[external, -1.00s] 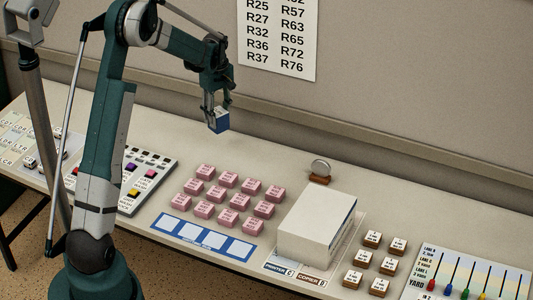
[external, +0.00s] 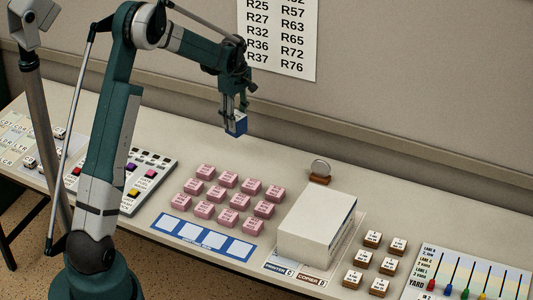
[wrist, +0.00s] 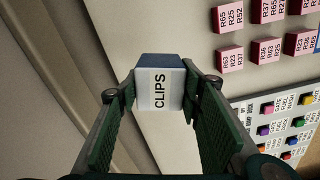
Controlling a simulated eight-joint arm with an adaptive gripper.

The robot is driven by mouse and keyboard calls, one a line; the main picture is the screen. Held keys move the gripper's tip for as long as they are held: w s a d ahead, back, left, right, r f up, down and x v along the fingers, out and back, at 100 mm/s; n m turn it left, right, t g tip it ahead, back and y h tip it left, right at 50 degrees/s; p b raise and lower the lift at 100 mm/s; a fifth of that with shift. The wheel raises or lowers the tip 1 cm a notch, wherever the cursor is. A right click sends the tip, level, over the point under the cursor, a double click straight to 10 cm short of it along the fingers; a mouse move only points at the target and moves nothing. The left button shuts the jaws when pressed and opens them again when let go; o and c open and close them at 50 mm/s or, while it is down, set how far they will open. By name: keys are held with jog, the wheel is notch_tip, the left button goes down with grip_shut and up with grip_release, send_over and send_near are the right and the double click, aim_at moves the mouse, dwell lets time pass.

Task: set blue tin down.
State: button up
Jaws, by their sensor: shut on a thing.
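The blue tin (external: 236,124) is a small blue box. In the wrist view its white face reads "CLIPS" and a blue side shows above it (wrist: 160,61). My gripper (external: 235,107) is shut on it, with a finger on each side in the wrist view (wrist: 160,95). The tin hangs in the air above the back part of the desk (external: 290,162), behind the pink blocks (external: 228,180), and touches nothing but the fingers.
A large white box (external: 312,228) stands right of the pink blocks. A round object on a brown base (external: 320,171) is behind it. A blue-framed strip (external: 203,236) lies in front. A button panel (external: 148,180) is at left. The desk's back strip is clear.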

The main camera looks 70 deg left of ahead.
jog(key=w+d+n, duration=0.3)
jog(key=w+d, duration=0.6)
jog(key=shift+d+b, duration=0.3)
jog(key=shift+d, duration=0.05)
jog(key=shift+f, duration=3.05)
jog(key=shift+f+b, duration=0.4)
jog(key=shift+f, duration=1.45)
jog(key=shift+f, duration=0.2)
jog(key=o, duration=1)
jog(key=shift+c, duration=0.2)
jog(key=shift+r, duration=0.15)
